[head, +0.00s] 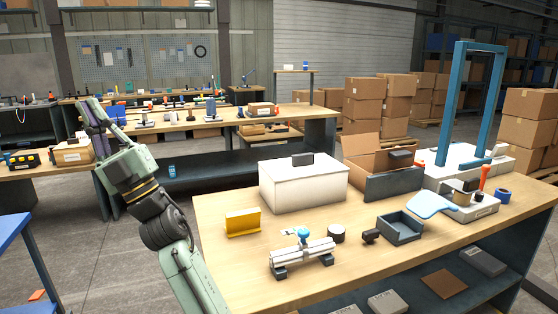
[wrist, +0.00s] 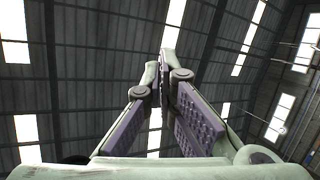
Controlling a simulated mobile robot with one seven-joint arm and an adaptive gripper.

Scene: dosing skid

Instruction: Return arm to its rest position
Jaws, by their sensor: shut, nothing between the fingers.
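My arm rises at the left of the head view, bent at the elbow, with my gripper (head: 92,115) raised and pointing up, clear of the bench. In the wrist view my gripper (wrist: 163,60) shows its purple-padded fingers meeting at the tips, with nothing between them. Behind the fingers is only the roof with bright skylights. The wooden workbench (head: 226,286) stands to the right of my arm, and nothing on it touches my gripper.
The bench holds a white box (head: 303,187), a yellow block (head: 242,222), a silver fixture with a blue knob (head: 302,254), a dark tray (head: 400,228) and a blue frame (head: 443,110). A blue-topped table edge (head: 12,229) is at left. Open floor (head: 95,262) lies between.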

